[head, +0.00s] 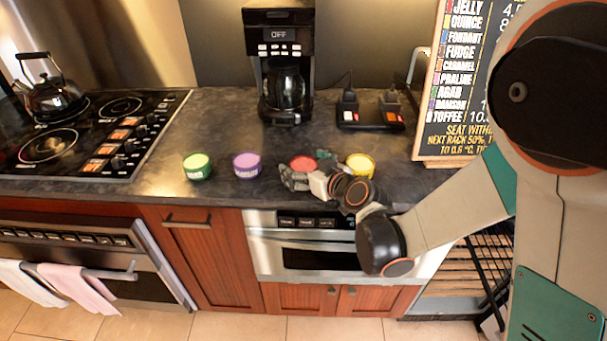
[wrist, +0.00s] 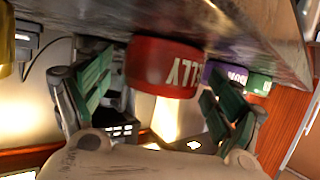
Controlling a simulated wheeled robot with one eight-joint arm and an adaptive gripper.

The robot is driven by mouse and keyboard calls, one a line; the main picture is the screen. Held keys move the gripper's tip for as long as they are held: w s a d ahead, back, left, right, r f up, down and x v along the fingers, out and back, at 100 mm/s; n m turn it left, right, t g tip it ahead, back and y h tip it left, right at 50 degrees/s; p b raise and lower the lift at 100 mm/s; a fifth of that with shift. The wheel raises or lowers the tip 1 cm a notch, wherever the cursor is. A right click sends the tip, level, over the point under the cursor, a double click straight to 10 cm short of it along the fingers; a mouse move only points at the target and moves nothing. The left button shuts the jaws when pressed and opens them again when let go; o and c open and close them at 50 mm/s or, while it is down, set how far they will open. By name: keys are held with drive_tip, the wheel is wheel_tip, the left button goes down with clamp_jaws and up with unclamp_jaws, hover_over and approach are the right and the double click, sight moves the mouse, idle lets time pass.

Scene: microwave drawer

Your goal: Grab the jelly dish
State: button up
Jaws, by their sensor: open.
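The jelly dish (head: 303,163) is a small red round tub on the dark counter, third from the left in a row of coloured dishes. In the wrist view the red dish (wrist: 160,67) shows the letters "LLY" on its side. My gripper (head: 305,170) is at the dish, low over the counter, with one finger on each side of it. The fingers are open in the wrist view (wrist: 155,82), with the dish between and just beyond them. I cannot tell whether either finger touches it. The lower part of the dish is partly hidden by my gripper in the head view.
A green dish (head: 197,168) and a purple dish (head: 247,166) stand to the left; a yellow dish (head: 360,166) is close on the right. A coffee maker (head: 284,70) and a menu board (head: 465,100) stand behind. The counter left of the green dish is free.

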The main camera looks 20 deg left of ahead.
drive_tip(key=shift+w+a+f, duration=0.1)
drive_tip(key=shift+w+a, duration=0.15)
drive_tip(key=c, duration=1.3)
drive_tip(key=shift+c, duration=0.2)
